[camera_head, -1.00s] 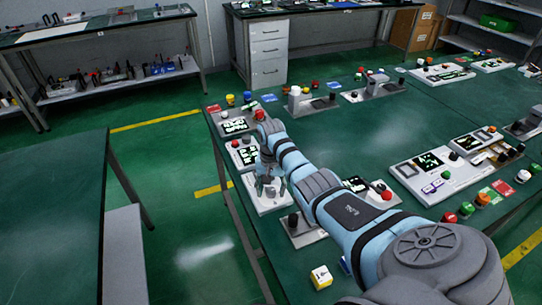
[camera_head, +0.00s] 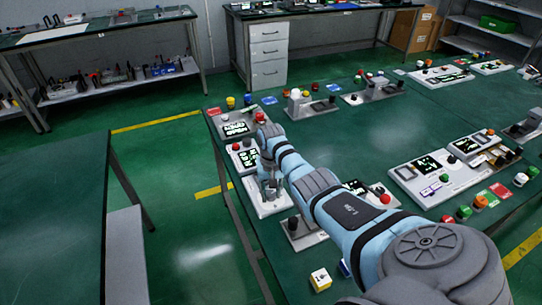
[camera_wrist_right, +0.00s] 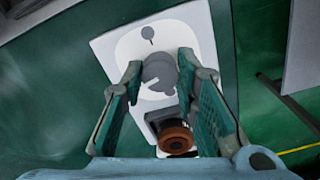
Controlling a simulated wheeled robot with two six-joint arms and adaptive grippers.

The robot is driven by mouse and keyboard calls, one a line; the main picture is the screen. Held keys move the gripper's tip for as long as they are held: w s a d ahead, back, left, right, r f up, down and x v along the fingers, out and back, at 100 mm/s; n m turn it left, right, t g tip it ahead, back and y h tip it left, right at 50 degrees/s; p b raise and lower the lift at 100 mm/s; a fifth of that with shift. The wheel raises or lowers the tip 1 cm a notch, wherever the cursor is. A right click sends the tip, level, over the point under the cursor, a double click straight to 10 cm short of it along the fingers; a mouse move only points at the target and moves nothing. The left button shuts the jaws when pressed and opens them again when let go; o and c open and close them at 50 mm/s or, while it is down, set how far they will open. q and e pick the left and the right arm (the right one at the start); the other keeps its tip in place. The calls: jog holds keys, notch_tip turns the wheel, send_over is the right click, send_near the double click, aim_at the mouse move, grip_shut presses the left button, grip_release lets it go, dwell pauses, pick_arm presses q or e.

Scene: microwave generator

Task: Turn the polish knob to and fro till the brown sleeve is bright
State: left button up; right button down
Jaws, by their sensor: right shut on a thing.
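The white panel (camera_head: 266,210) lies at the left edge of the green table, and its plate (camera_wrist_right: 112,45) fills the middle of the right wrist view. The brown sleeve (camera_wrist_right: 175,138) sits on a dark mount beside the knob, between the finger bases and nearer my wrist. The knob and sleeve are hidden by the gripper in the head view.
A panel with a lit screen (camera_head: 247,159) stands just behind. A grey unit with a black knob (camera_head: 293,222) is close on the right, and a yellow-and-white cube (camera_head: 320,279) lies near the front edge.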

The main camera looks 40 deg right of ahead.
aim_at(270, 193)
jog(key=n+p, duration=0.1)
jog(key=n, duration=0.3)
jog(key=shift+r+n, duration=0.1)
jog(key=shift+n, duration=0.2)
jog(key=n, duration=0.5)
jog(key=shift+p, duration=0.3)
jog(key=shift+n, duration=0.3)
jog(key=c, duration=1.2)
grip_release()
jog(key=shift+w, duration=0.1)
jog(key=shift+c, duration=0.2)
jog(key=shift+r, duration=0.1)
notch_tip(270, 193, up, 12)
jog(key=shift+f, duration=0.2)
